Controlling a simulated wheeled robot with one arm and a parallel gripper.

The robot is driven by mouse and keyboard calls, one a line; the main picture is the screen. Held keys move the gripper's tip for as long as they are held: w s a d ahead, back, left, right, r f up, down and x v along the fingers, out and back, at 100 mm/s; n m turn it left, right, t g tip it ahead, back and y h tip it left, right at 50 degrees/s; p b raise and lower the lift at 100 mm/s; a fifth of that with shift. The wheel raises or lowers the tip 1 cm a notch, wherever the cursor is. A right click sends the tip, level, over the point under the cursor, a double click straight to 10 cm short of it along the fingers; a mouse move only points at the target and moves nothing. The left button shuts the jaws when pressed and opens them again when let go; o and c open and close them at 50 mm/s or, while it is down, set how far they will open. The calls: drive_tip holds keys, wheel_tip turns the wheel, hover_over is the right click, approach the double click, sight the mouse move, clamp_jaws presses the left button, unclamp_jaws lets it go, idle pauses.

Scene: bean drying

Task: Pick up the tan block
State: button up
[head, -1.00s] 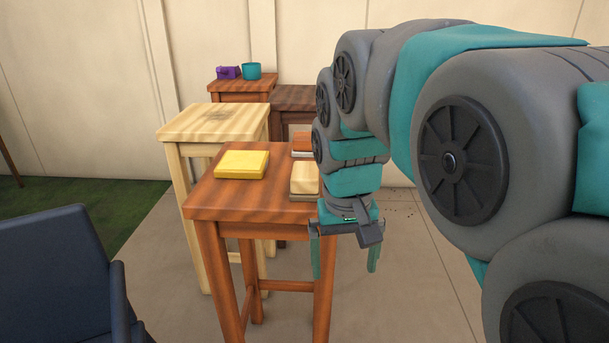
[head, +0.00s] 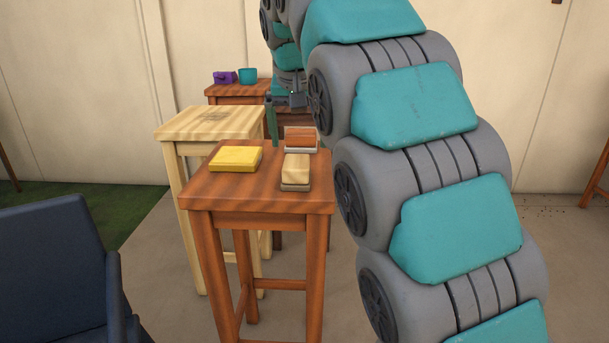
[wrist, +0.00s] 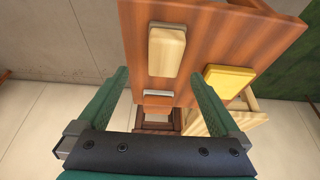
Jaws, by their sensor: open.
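The tan block (head: 296,168), pale wood on a grey base, lies on the near right part of the reddish-brown table (head: 225,190). In the wrist view, the tan block (wrist: 167,50) shows whole, ahead of the fingertips. My gripper (wrist: 159,76) is open and empty, with its two green fingers apart. In the head view, my gripper (head: 291,112) is above the far edge of the table, beyond the tan block and apart from it. One finger shows clearly there; the other is hard to make out.
A yellow block (head: 236,158) lies left of the tan block. A red-brown block (head: 300,137) on a grey base lies just behind it. Behind stand a pale table (head: 190,123) and a brown table (head: 232,90) with a purple thing (head: 224,77) and a teal cup (head: 248,75).

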sight(296, 161)
drive_tip(key=shift+a+x, duration=0.2)
drive_tip(key=shift+x, duration=1.75)
drive_tip(key=shift+a+x, duration=0.15)
drive_tip(key=shift+x, duration=1.8)
drive_tip(key=shift+c, duration=0.2)
clamp_jaws()
drive_tip(key=shift+r, duration=0.15)
drive_tip(key=shift+r, duration=1.7)
drive_tip(key=s+d, duration=0.2)
drive_tip(key=s, duration=0.5)
drive_tip(key=s+d+r+b, duration=0.1)
drive_tip(key=s+d, duration=0.1)
drive_tip(key=s, duration=0.6)
drive_tip(key=shift+s+r, duration=0.2)
drive_tip(key=shift+s, duration=0.05)
